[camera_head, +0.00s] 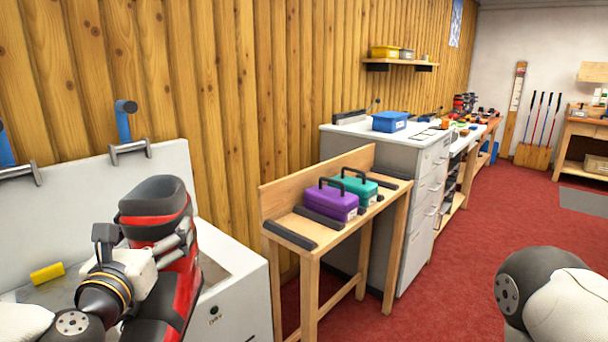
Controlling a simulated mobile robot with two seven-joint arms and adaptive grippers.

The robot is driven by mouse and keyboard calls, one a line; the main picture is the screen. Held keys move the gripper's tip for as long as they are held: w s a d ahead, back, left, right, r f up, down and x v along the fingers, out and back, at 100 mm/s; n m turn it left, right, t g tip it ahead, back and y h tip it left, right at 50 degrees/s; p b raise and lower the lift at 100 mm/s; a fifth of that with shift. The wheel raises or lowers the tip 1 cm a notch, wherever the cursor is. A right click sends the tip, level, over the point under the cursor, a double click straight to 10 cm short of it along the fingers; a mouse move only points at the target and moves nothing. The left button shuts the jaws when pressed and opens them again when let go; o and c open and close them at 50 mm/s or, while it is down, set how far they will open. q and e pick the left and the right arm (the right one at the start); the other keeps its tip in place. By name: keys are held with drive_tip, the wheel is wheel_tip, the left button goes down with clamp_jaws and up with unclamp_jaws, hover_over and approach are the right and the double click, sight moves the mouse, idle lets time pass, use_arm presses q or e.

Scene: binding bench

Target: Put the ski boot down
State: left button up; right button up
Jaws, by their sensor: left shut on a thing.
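A red and black ski boot (180,278) is at the lower left, roughly upright with its dark cuff at the top. My left gripper (150,255) is shut on the boot at its buckle side; the fingertips are partly hidden against it. The boot is in front of a white bench unit (238,292) with a low tray-like top. I cannot tell whether its sole touches anything, as its lower end runs out of the picture. Of my right arm, a grey and white link (545,290) shows at the lower right; its gripper is out of view.
A wooden stand (284,210) to the right holds a purple case (331,203) and a teal case (354,186) between dark pads. Behind it is a grey cabinet (405,185) with a blue box (389,122). A yellow block (47,273) lies on the white unit. Red floor is clear at right.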

sight(181, 263)
use_arm(q)
drive_tip(key=shift+h, duration=0.3)
drive_tip(key=s+d+f, duration=0.4)
drive_tip(key=f, duration=0.1)
drive_tip(key=shift+s+d+f, duration=0.2)
drive_tip(key=shift+s, duration=0.1)
drive_tip(key=s+d+f, duration=0.4)
drive_tip(key=s, duration=0.4)
drive_tip(key=shift+s+f+m, duration=0.15)
drive_tip(key=shift+f+m, duration=0.05)
drive_tip(key=shift+m, duration=0.1)
